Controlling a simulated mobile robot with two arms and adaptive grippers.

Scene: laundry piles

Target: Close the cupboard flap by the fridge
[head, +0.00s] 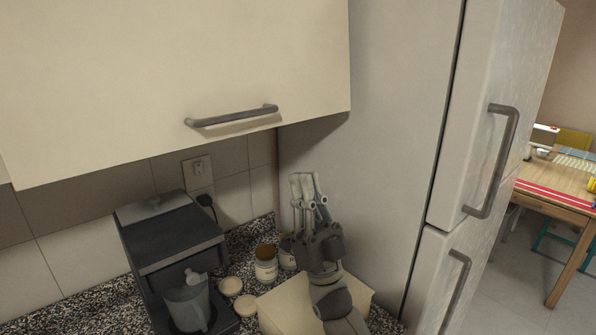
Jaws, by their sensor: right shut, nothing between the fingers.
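The cupboard flap (150,70) is a cream panel with a grey bar handle (232,116) near its lower edge. It fills the upper left of the head view, beside the fridge (490,130). The flap hangs down, and its top and hinge are out of view. I cannot tell whether it sits fully flush. My right gripper (307,180) points upward below the flap's right end, in front of the fridge's side. It is shut and empty, apart from the flap and handle in the picture. My left gripper is not in view.
A dark coffee machine (170,240) with a jug (187,303) stands on the speckled counter (75,318). A jar (265,263), round lids (230,286) and a cream box (290,305) are near my right arm. A wooden table (550,187) stands at far right.

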